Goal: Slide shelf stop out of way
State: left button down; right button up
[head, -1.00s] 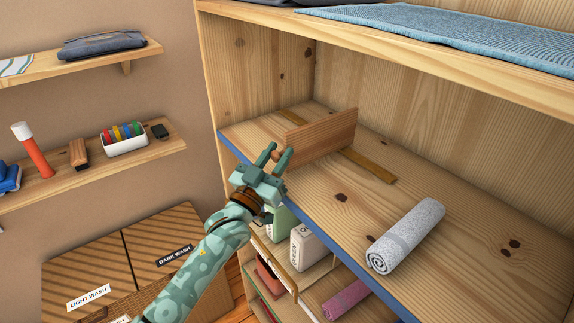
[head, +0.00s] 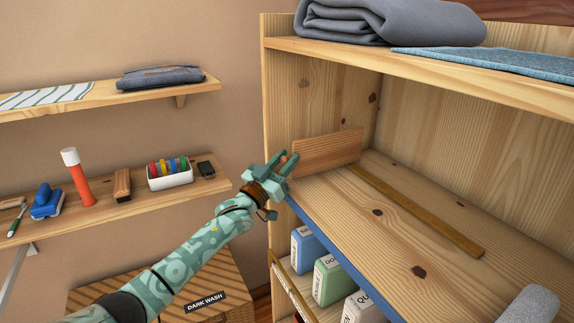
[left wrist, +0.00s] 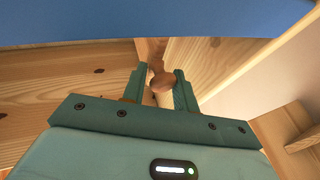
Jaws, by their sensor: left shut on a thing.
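The shelf stop is an upright reddish-brown wooden board (head: 328,152) on the middle shelf, at the left end close to the cabinet's side wall. A dark wooden rail (head: 420,212) runs along the shelf to the right of it. A round wooden knob (left wrist: 161,82) on the board's front end shows between my fingers in the left wrist view. My left gripper (head: 286,163) is shut on this knob at the shelf's front edge; it also shows in the left wrist view (left wrist: 159,85). My right gripper is not in view.
The shelf (head: 395,235) has a blue front edge and is bare around the rail. A grey rolled towel (head: 530,306) lies at the lower right. Boxes (head: 330,280) stand below. A wall shelf (head: 130,205) with small items is at left.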

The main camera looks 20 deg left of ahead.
pick_arm(q)
jog(key=shift+w+a, duration=0.15)
jog(key=shift+a, duration=0.1)
jog(key=c, duration=1.2)
grip_release()
jog(key=shift+d, duration=0.1)
jog(key=b+v, duration=0.1)
jog(key=v, duration=1.5)
